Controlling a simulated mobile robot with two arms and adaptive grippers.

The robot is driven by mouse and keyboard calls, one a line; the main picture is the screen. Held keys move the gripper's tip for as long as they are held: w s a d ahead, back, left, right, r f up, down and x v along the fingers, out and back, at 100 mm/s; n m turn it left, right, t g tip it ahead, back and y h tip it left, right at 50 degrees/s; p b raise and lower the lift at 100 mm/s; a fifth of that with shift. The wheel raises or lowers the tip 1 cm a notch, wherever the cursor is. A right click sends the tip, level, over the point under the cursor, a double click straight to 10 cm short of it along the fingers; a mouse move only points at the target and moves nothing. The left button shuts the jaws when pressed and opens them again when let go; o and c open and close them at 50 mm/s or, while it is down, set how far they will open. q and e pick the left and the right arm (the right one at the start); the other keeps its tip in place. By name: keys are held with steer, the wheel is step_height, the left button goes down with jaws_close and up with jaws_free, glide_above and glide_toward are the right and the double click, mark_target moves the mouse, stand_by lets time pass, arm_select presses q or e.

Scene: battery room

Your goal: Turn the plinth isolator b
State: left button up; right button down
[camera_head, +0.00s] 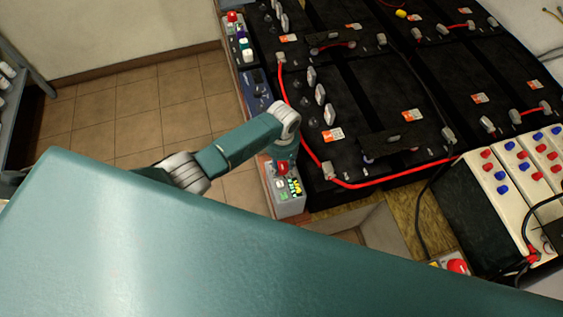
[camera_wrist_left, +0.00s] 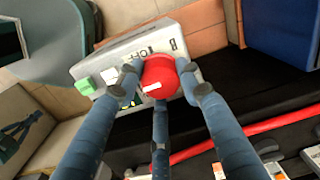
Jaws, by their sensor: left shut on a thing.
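A grey control box (camera_head: 290,206) stands at the near left corner of the black battery bank, with green and white buttons and a red rotary knob (camera_head: 281,168). My left gripper (camera_head: 284,157) reaches down over the box from the left. In the left wrist view the red knob (camera_wrist_left: 160,76) has a white mark and sits between the blue fingers of my left gripper (camera_wrist_left: 162,88), which is shut on it. The box face (camera_wrist_left: 120,58) is partly hidden by the fingers. My right gripper is in neither view.
Black batteries (camera_head: 372,90) with red cables fill the space right of the box. A blue unit (camera_head: 256,90) and another grey box with a red knob (camera_head: 232,16) stand farther back. White terminal panels (camera_head: 505,175) are at the right. Open tiled floor (camera_head: 140,115) lies left.

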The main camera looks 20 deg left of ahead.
mark_target(283, 165)
arm_select(q)
steer(key=shift+w+d, duration=0.1)
stand_by(0.5)
steer(key=o, duration=0.9)
steer(key=shift+c, duration=0.2)
step_height(283, 165, up, 12)
steer(key=shift+d, duration=0.15)
